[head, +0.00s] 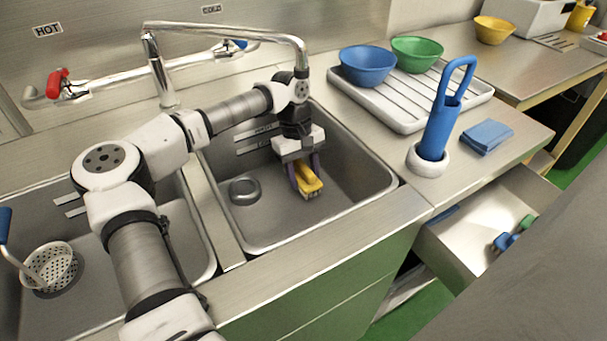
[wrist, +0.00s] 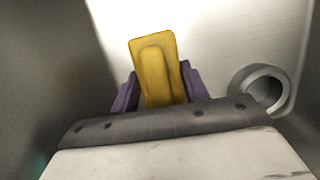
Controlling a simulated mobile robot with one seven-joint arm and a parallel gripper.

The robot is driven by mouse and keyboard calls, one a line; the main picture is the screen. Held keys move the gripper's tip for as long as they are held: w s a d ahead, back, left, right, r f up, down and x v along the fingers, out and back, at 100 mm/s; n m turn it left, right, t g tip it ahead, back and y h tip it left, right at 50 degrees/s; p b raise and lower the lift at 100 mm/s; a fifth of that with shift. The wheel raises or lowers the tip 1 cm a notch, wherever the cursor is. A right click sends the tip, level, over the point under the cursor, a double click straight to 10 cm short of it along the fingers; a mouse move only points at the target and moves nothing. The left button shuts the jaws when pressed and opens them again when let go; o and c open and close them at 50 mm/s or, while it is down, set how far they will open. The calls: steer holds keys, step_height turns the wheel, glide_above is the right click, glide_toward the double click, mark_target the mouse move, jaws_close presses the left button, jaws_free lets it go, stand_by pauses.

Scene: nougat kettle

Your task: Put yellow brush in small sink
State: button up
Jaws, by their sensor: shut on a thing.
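The yellow brush (head: 307,178) is held between the purple fingers of my gripper (head: 304,184). My gripper is shut on it and points down inside the right-hand sink basin (head: 356,160), which looks the smaller of the two. In the wrist view the yellow brush (wrist: 158,70) stands out between the two purple fingers (wrist: 157,90). The brush appears above the basin floor, but I cannot tell whether its lower end touches. The ring-shaped drain (head: 245,190) lies on the basin floor to the left of the brush. It also shows in the wrist view (wrist: 264,88).
The left basin (head: 90,302) holds a perforated ladle (head: 50,268). A chrome faucet (head: 165,75) arches behind the sinks. A draining tray (head: 400,118) with blue (head: 368,66) and green (head: 417,52) bowls, and a blue tool in a white holder (head: 428,160), stand right. A drawer (head: 480,235) is open.

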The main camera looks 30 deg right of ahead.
mark_target(301, 164)
steer(key=shift+s+a+f, duration=0.1)
steer(key=shift+f, duration=0.45)
steer(key=shift+f, duration=0.15)
steer(key=o, duration=1.1)
steer(key=shift+r, duration=0.25)
steer(key=v, duration=0.7)
steer(key=shift+r+b, duration=0.15)
steer(key=shift+b, duration=0.25)
